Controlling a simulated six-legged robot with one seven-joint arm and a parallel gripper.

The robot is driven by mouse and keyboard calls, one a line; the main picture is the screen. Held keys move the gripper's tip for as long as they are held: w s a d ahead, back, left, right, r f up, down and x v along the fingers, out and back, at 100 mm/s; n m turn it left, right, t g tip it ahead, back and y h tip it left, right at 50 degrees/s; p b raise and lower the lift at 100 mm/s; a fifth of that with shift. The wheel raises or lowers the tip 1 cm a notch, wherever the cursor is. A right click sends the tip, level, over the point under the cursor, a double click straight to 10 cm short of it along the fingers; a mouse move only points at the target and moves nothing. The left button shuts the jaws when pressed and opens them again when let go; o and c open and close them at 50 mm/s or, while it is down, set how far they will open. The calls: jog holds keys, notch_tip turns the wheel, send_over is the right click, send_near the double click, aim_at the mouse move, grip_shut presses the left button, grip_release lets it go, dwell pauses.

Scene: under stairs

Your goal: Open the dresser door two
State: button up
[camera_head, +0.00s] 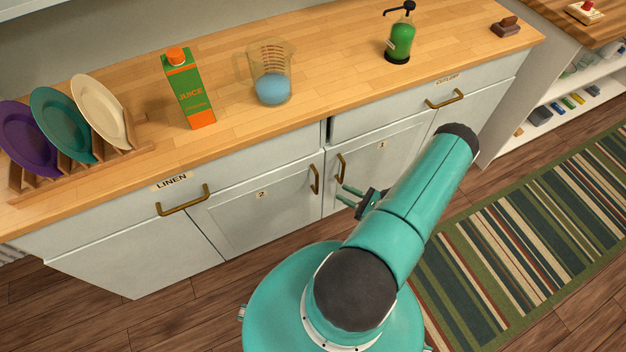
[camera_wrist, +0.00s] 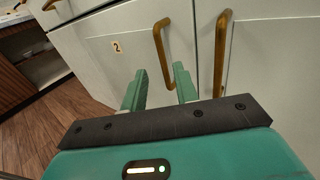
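Dresser door two (camera_head: 255,215) is a pale grey panel marked with a small "2" and looks shut. Its upright brass handle (camera_head: 315,179) is near its right edge. My gripper (camera_head: 342,194) is in front of the dresser, right of that handle and apart from it. In the wrist view, door two (camera_wrist: 105,30) and its handle (camera_wrist: 160,45) are ahead. The fingers of my gripper (camera_wrist: 160,75) are spread and empty, with the handle's lower end showing between the tips in the picture. The exact distance to the handle is unclear.
Door one's brass handle (camera_head: 340,168) is close beside, also in the wrist view (camera_wrist: 221,50). Above is the LINEN drawer with its handle (camera_head: 183,200). The wooden countertop (camera_head: 330,75) holds plates, a juice carton, a measuring jug and a soap bottle. A striped rug (camera_head: 520,240) lies right.

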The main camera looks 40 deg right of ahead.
aim_at(317, 180)
jog(key=x, duration=1.1)
jog(key=shift+w+a, duration=0.1)
jog(key=shift+w, duration=0.3)
jog(key=shift+c, duration=0.2)
grip_shut()
dwell(0.6)
